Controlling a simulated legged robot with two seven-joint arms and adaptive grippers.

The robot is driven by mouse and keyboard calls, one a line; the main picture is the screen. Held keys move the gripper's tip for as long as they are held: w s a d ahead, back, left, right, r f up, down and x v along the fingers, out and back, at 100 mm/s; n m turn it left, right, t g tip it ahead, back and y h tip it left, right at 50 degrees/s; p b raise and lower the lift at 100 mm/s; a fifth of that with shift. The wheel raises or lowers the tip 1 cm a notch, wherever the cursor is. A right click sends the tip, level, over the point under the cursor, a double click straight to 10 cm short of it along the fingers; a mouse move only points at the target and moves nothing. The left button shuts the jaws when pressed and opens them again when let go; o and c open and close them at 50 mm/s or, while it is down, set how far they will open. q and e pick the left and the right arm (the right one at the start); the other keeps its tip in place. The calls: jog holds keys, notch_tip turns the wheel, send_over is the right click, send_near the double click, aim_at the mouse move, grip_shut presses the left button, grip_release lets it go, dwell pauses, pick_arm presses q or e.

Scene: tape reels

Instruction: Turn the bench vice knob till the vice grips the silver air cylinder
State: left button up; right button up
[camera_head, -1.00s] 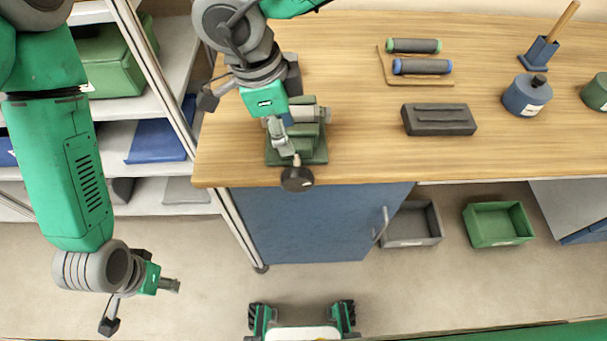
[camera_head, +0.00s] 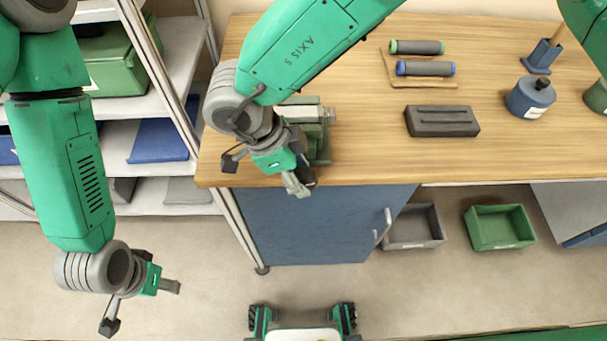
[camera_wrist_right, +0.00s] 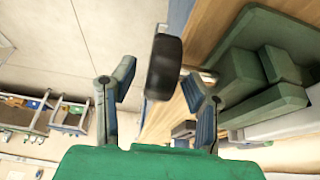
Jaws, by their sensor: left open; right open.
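The green bench vice (camera_head: 320,145) stands at the front left of the bench, partly hidden by my right arm. The silver air cylinder (camera_head: 325,114) lies across its top; any gap to the jaws cannot be made out. The vice's black knob (camera_wrist_right: 163,67) shows in the right wrist view between the two open fingers of my right gripper (camera_wrist_right: 158,78); contact is not visible. In the head view the right gripper (camera_head: 297,184) is at the bench's front edge, largely covering the knob. My left gripper (camera_head: 172,286) is open and empty, low at the left.
A dark block (camera_head: 441,121), a rack with two rollers (camera_head: 425,68) and a blue canister (camera_head: 530,97) stand further right on the bench. Shelving (camera_head: 190,110) is to the left. A grey bin (camera_head: 413,227) and a green bin (camera_head: 500,226) are below.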

jog(key=shift+d+f, duration=0.2)
jog(key=shift+f, duration=0.35)
jog(key=shift+d+f, duration=0.1)
jog(key=shift+d, duration=0.4)
grip_shut()
pick_arm(q)
jog(key=shift+d+r, duration=0.1)
jog(key=shift+d, duration=0.25)
jog(key=shift+r, duration=0.1)
pick_arm(e)
jog(key=shift+a, duration=0.15)
